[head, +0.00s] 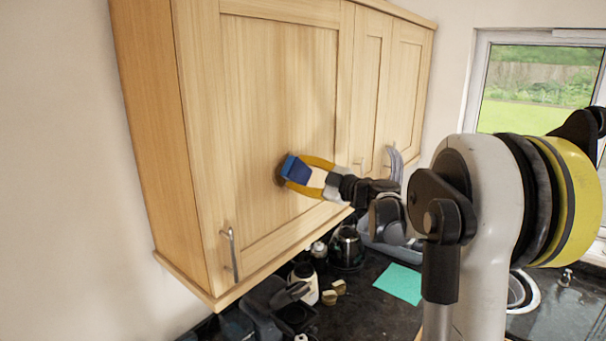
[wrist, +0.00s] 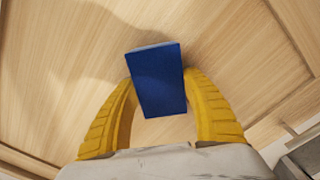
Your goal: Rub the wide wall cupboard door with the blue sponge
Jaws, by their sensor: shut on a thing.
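The wide wall cupboard door (head: 283,95) is light wood with a raised frame and a metal handle at its lower left. Its panel also fills most of the wrist view (wrist: 60,70). The blue sponge (head: 296,169) is held at the lower middle of the door panel; it shows as a blue block in the wrist view (wrist: 158,80). My gripper (head: 305,173) has yellow fingers shut on the sponge. The sponge's far side is hidden, and a dark shadow lies beside it on the panel. I cannot tell for certain whether it touches the wood.
Narrower cupboard doors (head: 368,88) with handles lie to the right. Below, the dark worktop (head: 350,318) holds a kettle (head: 346,248), a white jar (head: 304,283) and a teal cloth (head: 399,283). A window (head: 540,88) is at the far right.

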